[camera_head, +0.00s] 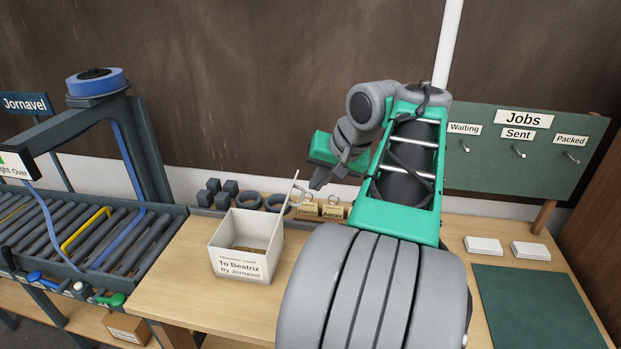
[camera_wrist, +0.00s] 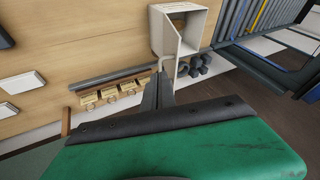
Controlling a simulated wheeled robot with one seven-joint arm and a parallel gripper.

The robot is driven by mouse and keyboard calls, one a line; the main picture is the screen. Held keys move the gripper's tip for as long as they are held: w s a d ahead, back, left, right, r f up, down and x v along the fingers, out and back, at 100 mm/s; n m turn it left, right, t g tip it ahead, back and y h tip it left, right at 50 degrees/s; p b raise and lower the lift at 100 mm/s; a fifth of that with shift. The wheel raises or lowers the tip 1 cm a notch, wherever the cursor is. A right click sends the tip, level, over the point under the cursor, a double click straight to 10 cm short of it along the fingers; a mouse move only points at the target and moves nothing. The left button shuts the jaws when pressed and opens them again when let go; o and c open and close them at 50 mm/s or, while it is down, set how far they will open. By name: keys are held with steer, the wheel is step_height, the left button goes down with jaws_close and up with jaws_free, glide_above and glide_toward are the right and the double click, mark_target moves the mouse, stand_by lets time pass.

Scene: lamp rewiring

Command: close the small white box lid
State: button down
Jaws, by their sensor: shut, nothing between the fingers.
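The small white box (camera_head: 240,262) stands on the wooden bench, left of my arm, with its label "To Beatriz" facing me. Its top is open, and I can see into it. Its lid (camera_head: 290,198) stands up, tilted outward on the box's right side, seen nearly edge-on. My gripper (camera_head: 317,184) is shut and empty, just right of the lid, on its outer side. In the wrist view the shut fingertips (camera_wrist: 158,78) are close to the box (camera_wrist: 186,18) and its lid. I cannot tell whether they touch the lid.
A roller conveyor (camera_head: 90,235) with a dark frame stands left of the box. Behind the box are dark blocks (camera_head: 213,193) and rings (camera_head: 249,200). Wooden name tags (camera_head: 332,211) lie behind my gripper. White cards (camera_head: 483,246) and a green mat (camera_head: 535,305) lie at right, below the Jobs board (camera_head: 520,150).

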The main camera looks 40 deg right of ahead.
steer(key=s+d+r+m, duration=0.1)
steer(key=s+d+r, duration=0.15)
steer(key=d, duration=0.25)
steer(key=b, duration=0.1)
glide_toward(302, 196)
step_height(302, 196, down, 4)
steer(key=s+d, duration=0.1)
steer(key=d, duration=0.2)
steer(key=shift+h, duration=0.3)
steer(key=shift+w+a+f, duration=0.45)
steer(key=shift+w+a, duration=0.2)
steer(key=shift+w, duration=0.2)
steer(key=shift+w+a+f, duration=0.5)
steer(key=shift+w+a, duration=0.15)
steer(key=shift+w, duration=0.2)
steer(key=shift+a+r, duration=0.1)
steer(key=shift+w+a+r, duration=0.25)
steer(key=shift+w+a, duration=0.05)
steer(key=shift+w, duration=0.15)
steer(key=shift+g, duration=0.3)
